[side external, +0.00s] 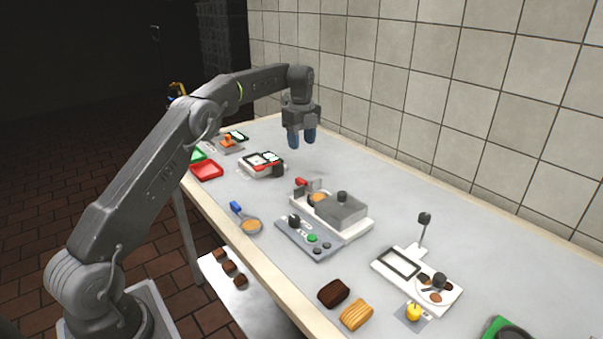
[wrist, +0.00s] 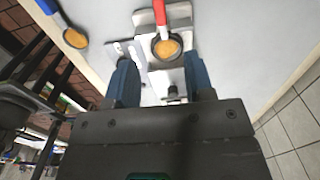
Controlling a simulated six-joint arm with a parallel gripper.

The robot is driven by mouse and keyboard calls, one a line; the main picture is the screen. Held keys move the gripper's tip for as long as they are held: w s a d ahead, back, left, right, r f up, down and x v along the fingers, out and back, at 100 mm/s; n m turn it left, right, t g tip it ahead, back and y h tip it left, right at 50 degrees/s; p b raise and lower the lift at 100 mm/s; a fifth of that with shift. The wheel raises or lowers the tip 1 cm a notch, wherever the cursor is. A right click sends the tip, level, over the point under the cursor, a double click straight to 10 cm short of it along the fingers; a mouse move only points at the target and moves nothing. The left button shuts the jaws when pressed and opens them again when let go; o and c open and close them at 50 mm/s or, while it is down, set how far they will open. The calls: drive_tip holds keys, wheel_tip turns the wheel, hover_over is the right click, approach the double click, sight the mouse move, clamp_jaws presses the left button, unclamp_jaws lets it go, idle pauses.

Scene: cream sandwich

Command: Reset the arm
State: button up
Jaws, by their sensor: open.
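My gripper (side external: 303,138) hangs from my raised arm above the far half of the table, with its blue fingertips pointing down. In the wrist view my gripper (wrist: 160,85) has its two blue fingers spread apart with nothing held between them. A grey-and-white machine (side external: 342,210) stands on the table below and nearer the camera. A small round pan with a red handle (wrist: 160,12) and orange-brown contents sits at this machine, beyond the fingertips in the wrist view.
A control panel (side external: 311,240) and a blue-handled ladle (side external: 247,222) lie near the table's front edge. A red tray (side external: 206,171) is at the far left. A white station with an upright rod (side external: 417,277), a brown block (side external: 333,292) and a yellow block (side external: 356,315) are nearer. A tiled wall (side external: 440,90) runs behind.

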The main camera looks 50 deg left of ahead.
drive_tip(key=s+d+r+n+t, duration=0.3)
drive_tip(key=s+d+r+n, duration=0.6)
drive_tip(key=s+d+r, duration=0.6)
drive_tip(key=s+d+f+n+t, duration=0.1)
drive_tip(key=s+d+f+n, duration=0.1)
drive_tip(key=s, duration=0.5)
drive_tip(key=s+d+f+n, duration=0.3)
drive_tip(key=s+n, duration=0.1)
drive_tip(key=s, duration=0.3)
drive_tip(key=s+d+f+n+t, duration=0.1)
drive_tip(key=s+d+f+n, duration=0.2)
drive_tip(key=s, duration=0.4)
drive_tip(key=shift+s+d+t, duration=0.3)
drive_tip(key=shift+s, duration=0.05)
drive_tip(key=shift+c, duration=0.4)
